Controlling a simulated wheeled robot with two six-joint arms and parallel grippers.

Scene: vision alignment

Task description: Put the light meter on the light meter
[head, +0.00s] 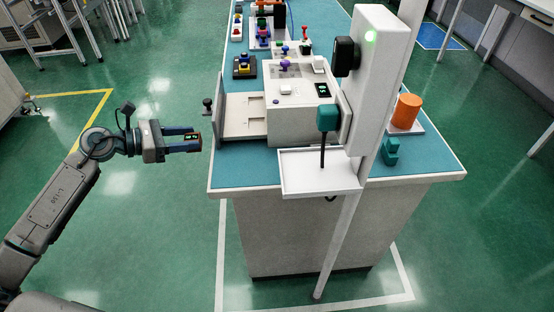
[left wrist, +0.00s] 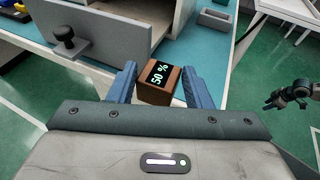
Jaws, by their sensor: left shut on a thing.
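A small brown cube with a black face reading "50 %" in green (left wrist: 160,84) is the light meter in my left gripper (left wrist: 159,72). The blue-grey fingers are shut on its two sides. In the head view my left gripper (head: 186,143) holds this cube (head: 193,137) in the air left of the table, apart from it. A similar small black display with green digits (head: 322,89) shows on the white box (head: 292,118) on the table. Part of a dark arm, seemingly my right gripper (left wrist: 277,101), shows at the right of the left wrist view; its jaws are unclear.
Open green floor lies left of the table.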

